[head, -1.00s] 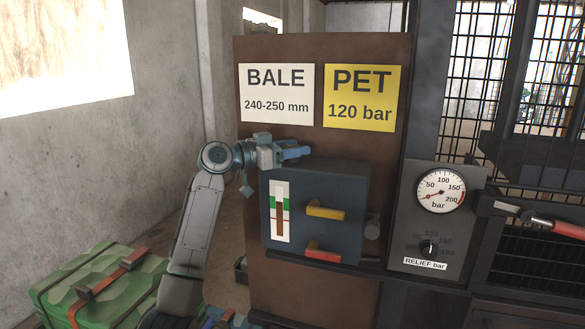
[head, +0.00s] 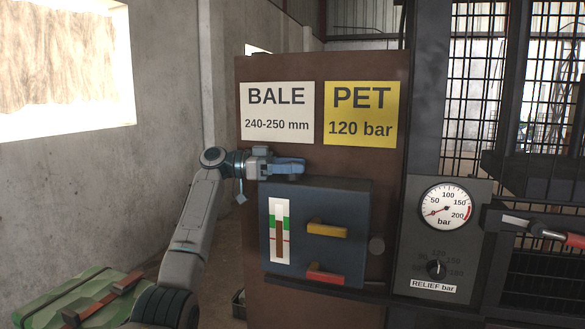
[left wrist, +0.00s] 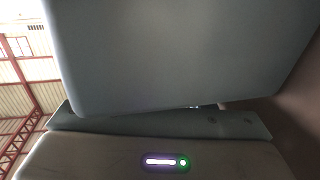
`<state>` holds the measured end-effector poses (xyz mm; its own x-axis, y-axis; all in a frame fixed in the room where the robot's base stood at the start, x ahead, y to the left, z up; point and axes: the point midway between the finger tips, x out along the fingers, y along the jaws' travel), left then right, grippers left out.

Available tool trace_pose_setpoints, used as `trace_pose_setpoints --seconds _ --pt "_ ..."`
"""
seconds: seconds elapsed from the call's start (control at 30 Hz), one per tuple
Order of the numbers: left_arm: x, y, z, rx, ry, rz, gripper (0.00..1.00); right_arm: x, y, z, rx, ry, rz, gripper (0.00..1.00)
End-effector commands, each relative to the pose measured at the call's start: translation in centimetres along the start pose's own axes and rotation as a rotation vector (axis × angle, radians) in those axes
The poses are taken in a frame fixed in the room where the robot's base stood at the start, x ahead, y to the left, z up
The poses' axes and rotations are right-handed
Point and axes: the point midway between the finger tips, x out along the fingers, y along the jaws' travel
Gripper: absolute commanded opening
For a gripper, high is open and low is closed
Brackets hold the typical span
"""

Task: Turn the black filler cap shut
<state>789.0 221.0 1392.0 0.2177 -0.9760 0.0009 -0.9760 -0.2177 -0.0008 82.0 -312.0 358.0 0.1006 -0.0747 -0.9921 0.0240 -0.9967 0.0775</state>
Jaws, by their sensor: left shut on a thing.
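The dark blue tank (head: 300,205) stands on a ledge against the brown panel, with a level gauge (head: 279,232) and yellow and red handles on its front. My left gripper (head: 292,166) is at the tank's top left edge, its blue fingers level and pointing right. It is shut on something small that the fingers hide. This is at the place of the black filler cap, which I cannot make out in either view. In the left wrist view a large grey-blue finger (left wrist: 180,55) fills most of the picture. My right gripper is not in view.
The yellow handle (head: 327,229) and red handle (head: 326,275) stick out of the tank front. A pressure gauge (head: 445,207) and relief knob (head: 436,269) are at the right. A green patterned case (head: 75,290) lies low at the left.

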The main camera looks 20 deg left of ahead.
Motion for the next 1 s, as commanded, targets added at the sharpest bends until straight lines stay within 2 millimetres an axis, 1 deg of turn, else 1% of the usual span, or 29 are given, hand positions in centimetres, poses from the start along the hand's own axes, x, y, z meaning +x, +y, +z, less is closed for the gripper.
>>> trace_pose_setpoints --seconds 0.37,0.4,0.47,0.5,1.0 --pt "0.02 -0.02 0.13 -0.002 -0.002 0.003 0.26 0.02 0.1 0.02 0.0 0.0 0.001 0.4" --pt "0.02 -0.02 0.14 -0.002 -0.002 0.003 0.57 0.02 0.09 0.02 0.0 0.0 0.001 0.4" --pt "0.02 -0.02 0.12 -0.002 -0.002 0.002 0.69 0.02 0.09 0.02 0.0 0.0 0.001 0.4" --pt "0.02 -0.03 0.11 -0.002 -0.002 0.002 0.71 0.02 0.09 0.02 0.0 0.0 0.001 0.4" --pt "-0.01 -0.05 -0.13 0.002 0.001 -0.001 0.71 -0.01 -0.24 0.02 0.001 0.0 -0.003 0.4"
